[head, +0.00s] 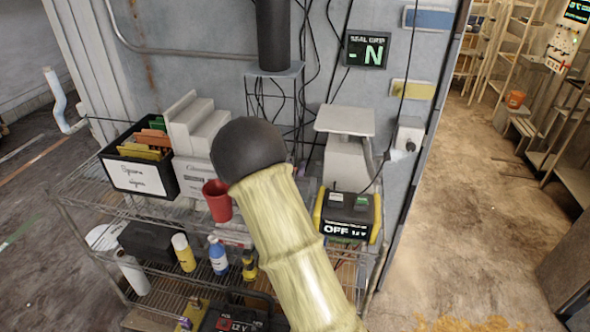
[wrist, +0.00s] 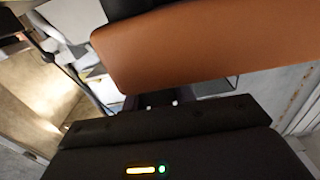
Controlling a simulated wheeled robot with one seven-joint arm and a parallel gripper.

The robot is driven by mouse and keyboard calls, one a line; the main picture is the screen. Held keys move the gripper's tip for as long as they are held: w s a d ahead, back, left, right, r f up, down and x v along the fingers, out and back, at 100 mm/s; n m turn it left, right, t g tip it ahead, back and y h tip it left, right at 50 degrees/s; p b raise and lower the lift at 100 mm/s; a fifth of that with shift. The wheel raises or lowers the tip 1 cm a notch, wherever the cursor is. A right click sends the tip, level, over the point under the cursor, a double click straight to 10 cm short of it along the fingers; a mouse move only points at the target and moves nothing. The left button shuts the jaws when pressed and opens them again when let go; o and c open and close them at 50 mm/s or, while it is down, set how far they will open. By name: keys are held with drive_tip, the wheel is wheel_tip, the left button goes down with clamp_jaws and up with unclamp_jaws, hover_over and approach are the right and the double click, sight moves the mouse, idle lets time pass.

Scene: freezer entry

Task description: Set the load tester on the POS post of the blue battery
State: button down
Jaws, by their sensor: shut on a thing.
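In the wrist view, my gripper (wrist: 165,110) is shut on an orange-brown, flat-sided thing (wrist: 205,50) with a dark part above it. Its shape fits a hand-held load tester, but no face or label shows. The fingertips are hidden. In the head view, my pale yellow sleeved arm with its dark round joint crosses the middle and hides part of the shelves; the gripper does not show there. No blue battery or POS post can be made out. A dark battery-like box (head: 232,322) with red and a 12 V mark is cut by the bottom edge.
A wire shelf rack (head: 95,232) stands against the grey wall. It bears a black bin (head: 140,178), a red cup (head: 217,200), a yellow-black unit reading OFF (head: 348,215) and bottles (head: 217,255). The floor to the right (head: 450,220) is clear.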

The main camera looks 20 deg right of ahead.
drive_tip(key=shift+f+b, duration=0.55)
drive_tip(key=shift+b, duration=0.1)
drive_tip(key=c, duration=1)
unclamp_jaws()
drive_tip(key=shift+c, duration=0.2)
drive_tip(key=shift+f, duration=0.1)
drive_tip(key=shift+s+a, duration=0.1)
drive_tip(key=shift+a, duration=0.05)
